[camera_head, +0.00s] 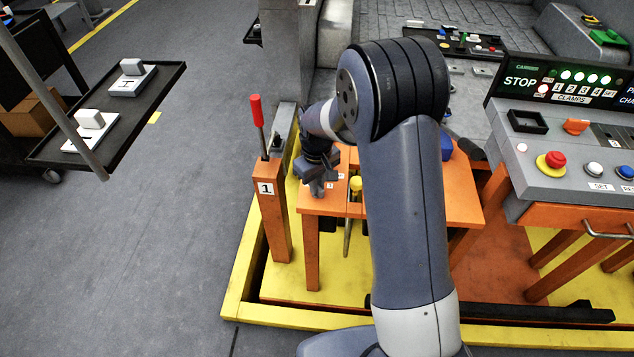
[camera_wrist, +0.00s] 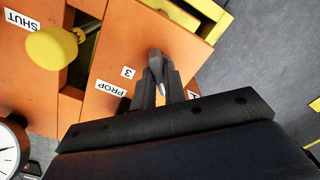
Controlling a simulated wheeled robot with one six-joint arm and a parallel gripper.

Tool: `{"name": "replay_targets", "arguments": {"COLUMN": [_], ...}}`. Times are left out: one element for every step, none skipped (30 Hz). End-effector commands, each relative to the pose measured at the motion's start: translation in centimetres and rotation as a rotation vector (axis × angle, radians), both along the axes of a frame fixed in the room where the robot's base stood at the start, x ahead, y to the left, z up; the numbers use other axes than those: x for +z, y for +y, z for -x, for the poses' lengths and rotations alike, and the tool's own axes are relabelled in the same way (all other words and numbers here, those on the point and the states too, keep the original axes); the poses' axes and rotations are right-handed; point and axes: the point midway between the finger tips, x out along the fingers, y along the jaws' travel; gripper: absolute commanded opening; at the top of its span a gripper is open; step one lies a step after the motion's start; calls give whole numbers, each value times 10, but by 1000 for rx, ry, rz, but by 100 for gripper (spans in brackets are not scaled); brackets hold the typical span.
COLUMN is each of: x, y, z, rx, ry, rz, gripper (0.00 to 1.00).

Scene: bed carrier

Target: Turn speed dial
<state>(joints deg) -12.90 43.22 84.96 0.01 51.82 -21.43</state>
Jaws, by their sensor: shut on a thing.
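In the head view my gripper (camera_head: 318,186) points down onto the left part of the orange table (camera_head: 440,200). In the wrist view my gripper (camera_wrist: 160,78) is shut at the orange panel, beside the labels "3" and "PROP" (camera_wrist: 111,88). A small grey piece shows at its fingertips and looks like the speed dial's knob. My fingers hide most of it, so I cannot read its setting or any marks around it.
A yellow ball knob (camera_wrist: 52,47) on a lever stands beside the gripper, near a "SHUT" label (camera_wrist: 22,20). A white gauge (camera_wrist: 10,150) is at the wrist view's lower left. A red-handled lever (camera_head: 257,112) stands left of the table. A control console (camera_head: 570,150) stands at right.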

Motion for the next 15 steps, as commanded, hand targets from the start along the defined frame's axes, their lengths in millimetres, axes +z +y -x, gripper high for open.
{"name": "replay_targets", "arguments": {"x": [0,0,0,0,0,0,0,0,0,0,0,0,0,0,0], "y": [0,0,0,0,0,0,0,0,0,0,0,0,0,0,0], "z": [0,0,0,0,0,0,0,0,0,0,0,0,0,0,0], "rx": [6,8,10,11,11,12,12,12,12,11,11,11,11,11,11], "ry": [-1,-1,-1,-1,-1,-1,-1,-1,-1,-1,-1,-1,-1,-1,-1], "rz": [0,0,0,0,0,0,0,0,0,0,0,0,0,0,0], "gripper": [0,0,0,0,0,0,0,0,0,0,0,0,13,15,18]}}
